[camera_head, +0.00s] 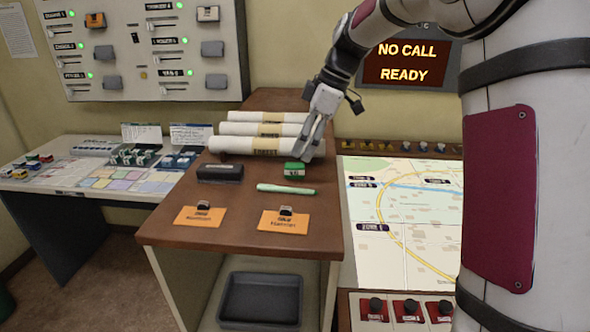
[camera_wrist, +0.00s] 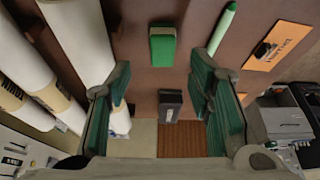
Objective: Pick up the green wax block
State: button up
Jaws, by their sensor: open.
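The green wax block (camera_head: 295,170) sits on the brown wooden desk top (camera_head: 230,215), just in front of the rolled papers. It has a bright green top and darker sides. It also shows in the wrist view (camera_wrist: 162,46), beyond the fingertips and between their lines. My gripper (camera_head: 309,150) is just above and behind the block in the head view, apart from it. In the wrist view my gripper (camera_wrist: 158,90) has its two green-padded fingers spread wide with nothing between them.
Several white paper rolls (camera_head: 262,145) lie behind the block. A light green marker (camera_head: 286,188), a black box (camera_head: 220,173) and two orange cards with black clips (camera_head: 284,221) lie nearby. A lit map table (camera_head: 410,215) is at the right.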

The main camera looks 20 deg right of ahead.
aim_at(296, 165)
jog(key=x, duration=0.1)
jog(key=p+x, duration=0.1)
jog(key=x, duration=0.2)
jog(key=shift+s+d+f+p, duration=0.1)
jog(key=shift+s+f+p, duration=0.2)
jog(key=shift+f, duration=0.05)
jog(key=shift+w+f, duration=0.15)
jog(key=shift+f, duration=0.3)
grip_shut()
